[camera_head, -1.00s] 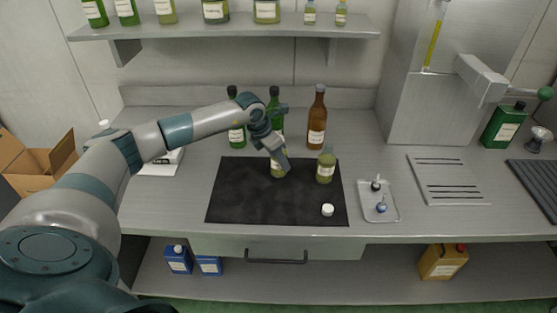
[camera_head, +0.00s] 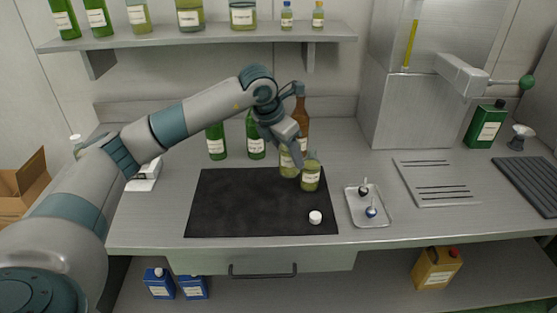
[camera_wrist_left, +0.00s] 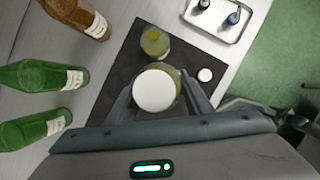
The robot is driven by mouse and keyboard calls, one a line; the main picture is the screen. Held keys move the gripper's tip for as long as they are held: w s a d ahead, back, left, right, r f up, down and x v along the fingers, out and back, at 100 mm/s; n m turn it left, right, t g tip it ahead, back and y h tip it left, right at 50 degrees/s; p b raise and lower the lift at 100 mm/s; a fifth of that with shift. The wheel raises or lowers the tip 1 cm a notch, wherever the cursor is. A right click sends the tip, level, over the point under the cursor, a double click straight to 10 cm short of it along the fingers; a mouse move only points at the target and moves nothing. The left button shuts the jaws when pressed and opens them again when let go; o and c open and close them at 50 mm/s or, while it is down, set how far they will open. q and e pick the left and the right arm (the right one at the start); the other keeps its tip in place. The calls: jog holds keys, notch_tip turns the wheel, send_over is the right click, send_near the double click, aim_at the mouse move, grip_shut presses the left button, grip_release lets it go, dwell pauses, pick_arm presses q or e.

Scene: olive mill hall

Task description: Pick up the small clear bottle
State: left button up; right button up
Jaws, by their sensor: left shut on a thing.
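A small clear bottle (camera_head: 289,165) with yellow-green content and a pale label is in my left gripper (camera_head: 292,146). The gripper is shut on it from above, and the bottle seems raised above the dark mat. In the left wrist view its round white cap (camera_wrist_left: 154,91) faces the camera between the two fingers and hides most of its body. A similar bottle (camera_head: 311,175) stands upright on the mat just in front and to the right; it also shows in the wrist view (camera_wrist_left: 155,43). My right gripper is not in view.
The dark mat (camera_head: 235,205) is mostly bare, with a loose white cap (camera_head: 315,217) at its right. A small tray (camera_head: 381,217) holds two small items. Green bottles (camera_head: 216,142) and a brown bottle (camera_head: 302,117) stand behind. A shelf (camera_head: 215,36) with bottles hangs above.

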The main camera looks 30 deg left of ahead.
pick_arm(q)
jog(key=shift+d+r, duration=0.3)
jog(key=shift+d, duration=0.1)
jog(key=shift+s+f, duration=0.1)
jog(key=shift+s, duration=0.05)
dwell(0.4)
jog(key=shift+s+d+f+m, duration=0.2)
jog(key=shift+s+d+m, duration=0.15)
jog(key=shift+m, duration=0.25)
jog(key=s+d+f+m+g+y, duration=0.1)
jog(key=s+d+m+g, duration=0.3)
jog(key=s+m, duration=0.6)
jog(key=s+d+f+m+g, duration=0.4)
jog(key=s+m, duration=0.6)
jog(key=m, duration=1)
jog(key=shift+s+d+f+y, duration=0.15)
jog(key=shift+d+y, duration=0.25)
jog(key=shift+d, duration=0.5)
